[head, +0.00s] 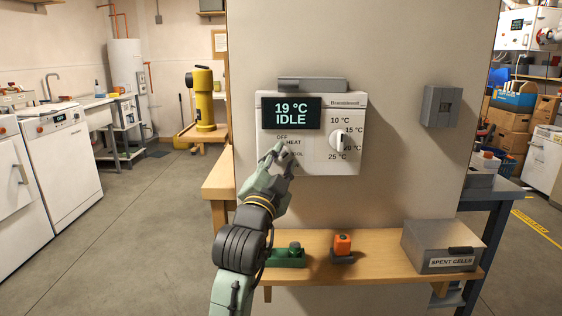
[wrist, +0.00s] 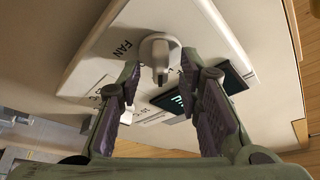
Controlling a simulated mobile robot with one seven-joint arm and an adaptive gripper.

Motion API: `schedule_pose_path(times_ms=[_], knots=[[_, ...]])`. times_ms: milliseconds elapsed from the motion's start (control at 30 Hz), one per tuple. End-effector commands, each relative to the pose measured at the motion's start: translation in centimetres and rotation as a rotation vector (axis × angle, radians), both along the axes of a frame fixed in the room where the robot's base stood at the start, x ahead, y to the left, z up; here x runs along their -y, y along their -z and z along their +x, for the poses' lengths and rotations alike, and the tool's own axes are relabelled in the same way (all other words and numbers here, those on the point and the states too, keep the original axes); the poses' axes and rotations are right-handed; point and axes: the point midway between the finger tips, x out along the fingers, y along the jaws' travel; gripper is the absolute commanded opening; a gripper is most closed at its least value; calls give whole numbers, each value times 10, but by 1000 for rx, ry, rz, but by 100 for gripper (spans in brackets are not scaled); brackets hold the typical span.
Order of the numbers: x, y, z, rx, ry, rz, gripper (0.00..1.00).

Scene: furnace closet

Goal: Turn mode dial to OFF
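The white thermostat (head: 312,170) is mounted on a wall panel, and its dark screen (head: 292,113) reads 19 °C IDLE. OFF, HEAT and part of COOL are legible at its lower left. The mode dial is hidden behind my gripper (head: 278,160) in the head view. In the wrist view the white mode dial (wrist: 160,52) shows near the FAN label, just ahead of and between the fingertips of my open gripper (wrist: 160,72). No firm contact is visible. I cannot tell which mode it points to. A second dial (head: 341,139), marked in temperatures, is on the right.
Below is a wooden shelf (head: 375,266) with a green item (head: 287,257), an orange-topped item (head: 342,245) and a grey SPENT CELLS box (head: 440,248). A grey wall box (head: 441,106) is right of the thermostat. Open floor (head: 130,220) lies to the left.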

Motion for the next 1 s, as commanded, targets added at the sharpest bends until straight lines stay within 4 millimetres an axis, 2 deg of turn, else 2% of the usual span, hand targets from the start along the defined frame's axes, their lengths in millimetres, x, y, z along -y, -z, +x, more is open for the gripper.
schedule_pose_path(times_ms=[67, 533, 1000], knots=[[0, 0, 0, 0, 0, 0, 30], [0, 0, 0, 0, 0, 0, 0], [0, 1, 0, 0, 0, -27, 0]])
